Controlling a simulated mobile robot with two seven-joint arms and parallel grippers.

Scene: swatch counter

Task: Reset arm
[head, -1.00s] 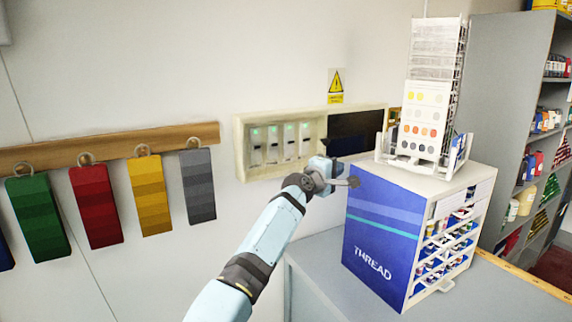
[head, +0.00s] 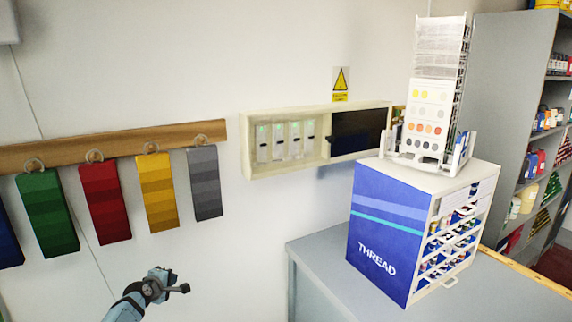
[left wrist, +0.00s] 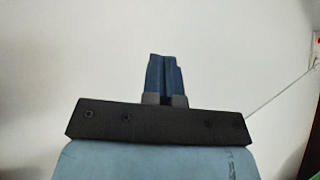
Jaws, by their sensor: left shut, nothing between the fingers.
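My left gripper (head: 181,289) is low in the head view, left of the counter and in front of the bare wall. In the left wrist view its two blue fingers (left wrist: 166,78) are together with nothing between them, and pale wall fills the picture behind. A wall panel (head: 245,147) with several white switches (head: 285,140) and a dark window (head: 358,132) hangs above and to the right of the gripper, clear of it. My right gripper is in neither view.
A blue THREAD cabinet (head: 384,225) with a card rack (head: 430,125) on top stands on the grey counter (head: 318,250). Coloured swatches, including a yellow one (head: 158,193), hang from a wooden rail (head: 120,142). Shelves (head: 500,120) stand at right.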

